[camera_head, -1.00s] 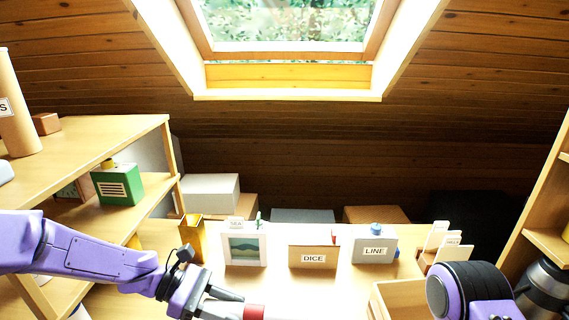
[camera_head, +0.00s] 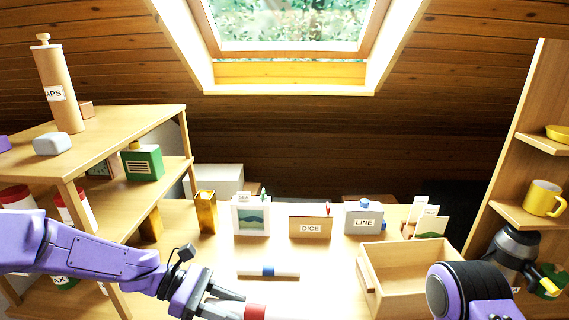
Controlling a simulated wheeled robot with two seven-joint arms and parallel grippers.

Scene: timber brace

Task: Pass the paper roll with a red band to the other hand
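The white paper roll with a red band (camera_head: 255,312) lies across the bottom edge of the head view, partly cut off by it. My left gripper (camera_head: 226,302) has its dark fingers on either side of the roll's left part and appears shut on it. The red band shows just right of the fingers. My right arm's purple and black link shows at the bottom right, but its gripper is out of view.
A white roll with a blue band (camera_head: 268,270) lies on the desk behind. An open wooden box (camera_head: 405,268) stands to the right. A picture frame (camera_head: 251,216), DICE box (camera_head: 310,228) and LINE box (camera_head: 364,220) line the back. Shelves (camera_head: 120,135) flank both sides.

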